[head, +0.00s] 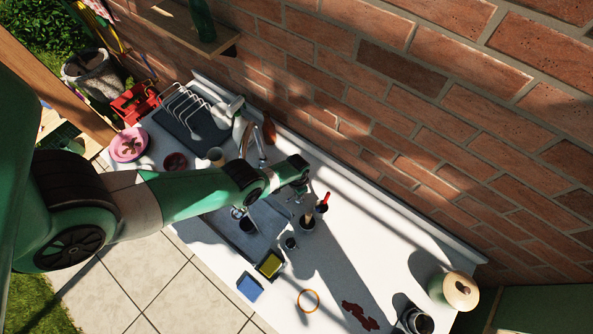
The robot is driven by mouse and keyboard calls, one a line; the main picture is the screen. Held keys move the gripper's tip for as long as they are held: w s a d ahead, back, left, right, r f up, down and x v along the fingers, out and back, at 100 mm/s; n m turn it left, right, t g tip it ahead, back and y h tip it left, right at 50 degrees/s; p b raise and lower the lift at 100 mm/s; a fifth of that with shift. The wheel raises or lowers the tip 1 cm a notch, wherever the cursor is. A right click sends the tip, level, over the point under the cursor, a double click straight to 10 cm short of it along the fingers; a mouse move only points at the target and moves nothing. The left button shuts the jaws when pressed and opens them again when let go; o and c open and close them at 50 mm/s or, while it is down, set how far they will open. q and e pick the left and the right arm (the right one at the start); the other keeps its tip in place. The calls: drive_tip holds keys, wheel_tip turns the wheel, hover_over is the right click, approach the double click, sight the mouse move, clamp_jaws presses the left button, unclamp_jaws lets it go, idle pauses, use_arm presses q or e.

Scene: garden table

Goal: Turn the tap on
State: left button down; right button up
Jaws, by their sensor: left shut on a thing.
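My left arm reaches across the counter from the left. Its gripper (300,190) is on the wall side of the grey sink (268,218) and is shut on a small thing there. The jaws hide most of that thing, which is probably part of the tap. My arm covers part of the sink. My right gripper is not in view.
Dark cups (306,222) and a red-handled tool (325,201) stand close right of the gripper. A yellow sponge (270,265) and blue sponge (249,287) lie at the front. A dish rack (185,105) stands back left. The brick wall (400,110) bounds the counter behind.

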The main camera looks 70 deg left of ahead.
use_arm(q)
drive_tip(key=shift+d+n, duration=0.1)
drive_tip(key=shift+n, duration=0.7)
drive_tip(key=c, duration=0.9)
unclamp_jaws()
drive_tip(key=shift+c, duration=0.2)
drive_tip(key=shift+r, duration=0.1)
